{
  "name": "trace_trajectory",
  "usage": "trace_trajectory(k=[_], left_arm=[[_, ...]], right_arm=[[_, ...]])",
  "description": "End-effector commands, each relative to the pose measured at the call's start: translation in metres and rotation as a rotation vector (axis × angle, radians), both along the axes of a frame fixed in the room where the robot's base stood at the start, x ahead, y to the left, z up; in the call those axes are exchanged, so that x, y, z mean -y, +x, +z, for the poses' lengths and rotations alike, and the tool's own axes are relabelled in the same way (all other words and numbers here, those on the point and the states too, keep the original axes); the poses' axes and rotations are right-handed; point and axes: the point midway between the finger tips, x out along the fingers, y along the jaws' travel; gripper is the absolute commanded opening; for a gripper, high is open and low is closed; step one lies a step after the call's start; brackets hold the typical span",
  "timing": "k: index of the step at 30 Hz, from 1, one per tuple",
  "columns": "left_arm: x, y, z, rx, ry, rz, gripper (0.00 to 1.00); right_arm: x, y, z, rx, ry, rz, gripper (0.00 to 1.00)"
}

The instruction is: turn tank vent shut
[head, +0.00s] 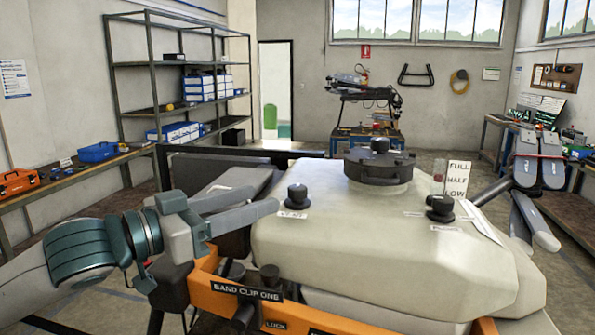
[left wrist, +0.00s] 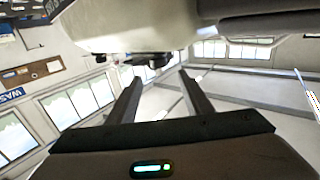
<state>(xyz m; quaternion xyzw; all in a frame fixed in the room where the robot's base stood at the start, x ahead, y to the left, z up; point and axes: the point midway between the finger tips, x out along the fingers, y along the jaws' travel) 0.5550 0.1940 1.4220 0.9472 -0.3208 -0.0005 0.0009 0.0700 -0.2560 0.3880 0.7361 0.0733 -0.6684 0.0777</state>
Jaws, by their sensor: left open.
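The pale tank (head: 385,235) has a black knob (head: 297,197) at its left, above a small label that is hard to read. A second black knob (head: 440,208) stands at the right by another label. A large black cap (head: 380,163) sits on top. My left gripper (head: 264,200) is open and empty, its fingers pointing right, just left of the left knob and apart from it. In the left wrist view, the open fingers (left wrist: 158,78) show below the tank (left wrist: 130,25), with dark fittings beyond them. My right gripper is not in view.
The orange frame (head: 225,288) with a "BAND CLIP ONE" label runs along the tank's front. Grey folded drone parts (head: 540,165) stand at the right. A level card (head: 458,180) stands behind the right knob. Benches and shelves line the walls; space above the tank is clear.

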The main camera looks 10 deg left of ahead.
Motion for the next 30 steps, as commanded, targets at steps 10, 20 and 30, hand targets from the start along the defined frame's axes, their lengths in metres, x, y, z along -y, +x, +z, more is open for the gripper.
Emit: trace_trajectory(k=[10, 20, 30], left_arm=[[0.009, 0.01, 0.004, -0.003, 0.0, 0.0, 0.46], [0.035, 0.042, 0.004, -0.001, -0.003, -0.002, 0.46], [0.06, 0.075, 0.001, 0.0, 0.0, 0.0, 0.46]], right_arm=[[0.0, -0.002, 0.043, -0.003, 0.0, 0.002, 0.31], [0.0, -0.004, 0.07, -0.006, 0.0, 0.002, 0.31], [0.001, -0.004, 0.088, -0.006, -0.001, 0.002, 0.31]])
